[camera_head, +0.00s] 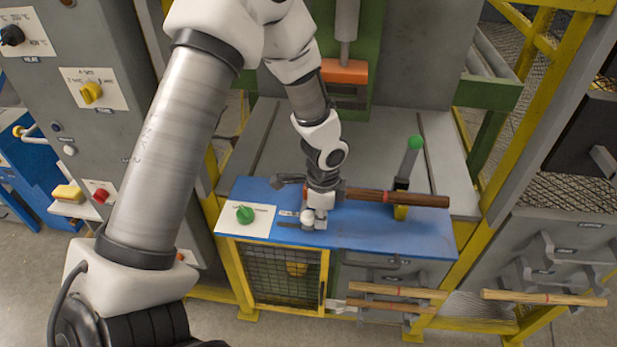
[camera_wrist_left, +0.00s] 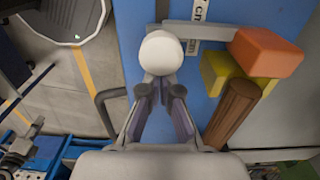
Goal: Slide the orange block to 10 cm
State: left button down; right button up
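The orange block (camera_wrist_left: 265,52) shows in the left wrist view at upper right, close to a yellow support and the end of a brown wooden rod (camera_wrist_left: 232,112). A grey bar (camera_wrist_left: 205,31) runs between the block and a round white knob (camera_wrist_left: 160,53). A scale label marked "cm" (camera_wrist_left: 198,12) lies beside the bar. My left gripper (camera_head: 308,212) is over the blue table top (camera_head: 352,232); in the wrist view its fingertips (camera_wrist_left: 161,90) are apart, close to the knob. I cannot tell whether they touch it. My arm largely hides the block in the head view. My right gripper is not in view.
The rod (camera_head: 395,197) lies across the table, with a green-topped lever (camera_head: 411,160) by its right part. A panel with a green knob (camera_head: 244,214) is at the table's left. A press with an orange ram (camera_head: 344,72) stands behind. More rods (camera_head: 545,297) rest in front.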

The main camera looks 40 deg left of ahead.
aim_at(307, 214)
pick_arm(q)
jog(key=shift+s+a+b, duration=0.45)
jog(key=shift+a+b, duration=0.2)
jog(key=shift+a, duration=0.05)
jog(key=shift+s+a+b, duration=0.4)
jog(key=shift+a+b, duration=0.2)
jog(key=shift+a, duration=0.05)
dwell(0.7)
jog(key=shift+s+a+b, duration=0.55)
jog(key=shift+a+b, duration=0.05)
jog(key=shift+a, duration=0.3)
dwell(0.5)
jog(key=r+p, duration=0.4)
jog(key=p, duration=0.1)
jog(key=d+r+p, duration=0.1)
jog(key=r+p, duration=0.1)
jog(key=r, duration=0.1)
jog(key=shift+w+r+p, duration=0.1)
jog(key=shift+w+p, duration=0.2)
jog(key=shift+p, duration=0.1)
dwell(0.5)
